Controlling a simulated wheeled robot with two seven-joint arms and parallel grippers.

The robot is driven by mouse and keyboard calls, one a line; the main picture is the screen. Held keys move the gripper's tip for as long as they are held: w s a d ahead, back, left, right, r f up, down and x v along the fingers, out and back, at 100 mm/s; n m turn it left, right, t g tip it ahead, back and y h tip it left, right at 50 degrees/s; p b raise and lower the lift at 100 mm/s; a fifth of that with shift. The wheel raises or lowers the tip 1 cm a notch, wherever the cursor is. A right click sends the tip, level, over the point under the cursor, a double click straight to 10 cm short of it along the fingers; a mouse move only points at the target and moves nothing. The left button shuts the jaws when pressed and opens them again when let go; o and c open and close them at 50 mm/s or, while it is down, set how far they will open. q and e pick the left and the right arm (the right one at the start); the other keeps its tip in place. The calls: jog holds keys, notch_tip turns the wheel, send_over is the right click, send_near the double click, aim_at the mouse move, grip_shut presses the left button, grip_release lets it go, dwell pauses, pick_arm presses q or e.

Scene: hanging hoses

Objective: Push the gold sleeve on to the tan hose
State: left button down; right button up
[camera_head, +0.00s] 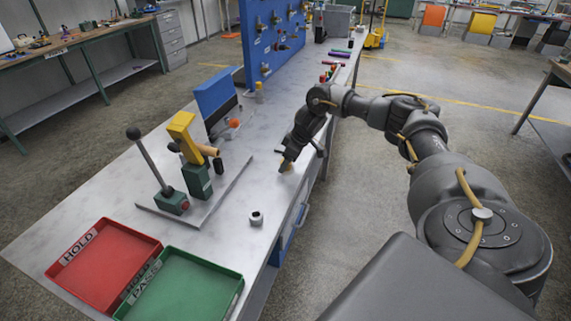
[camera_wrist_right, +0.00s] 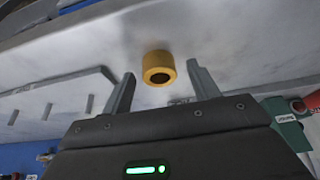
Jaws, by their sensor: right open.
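The gold sleeve (camera_wrist_right: 158,68) is a short hollow ring on the pale bench top; in the head view only a bit of it (camera_head: 286,168) shows below my right gripper. My right gripper (camera_head: 289,160) points down over the bench. In the wrist view its two fingers (camera_wrist_right: 161,72) are apart, one on each side of the sleeve, with no clear contact. The tan hose (camera_head: 209,150) sticks out to the right from a yellow clamp (camera_head: 182,135) on a green block (camera_head: 199,182), left of the gripper. My left gripper is out of view.
A lever (camera_head: 152,160) with a black knob stands left of the clamp. A red tray (camera_head: 103,262) and a green tray (camera_head: 185,285) sit at the front. A blue pegboard (camera_head: 275,45) stands behind.

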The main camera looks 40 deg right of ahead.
jog(key=c, duration=1)
jog(key=shift+c, duration=0.3)
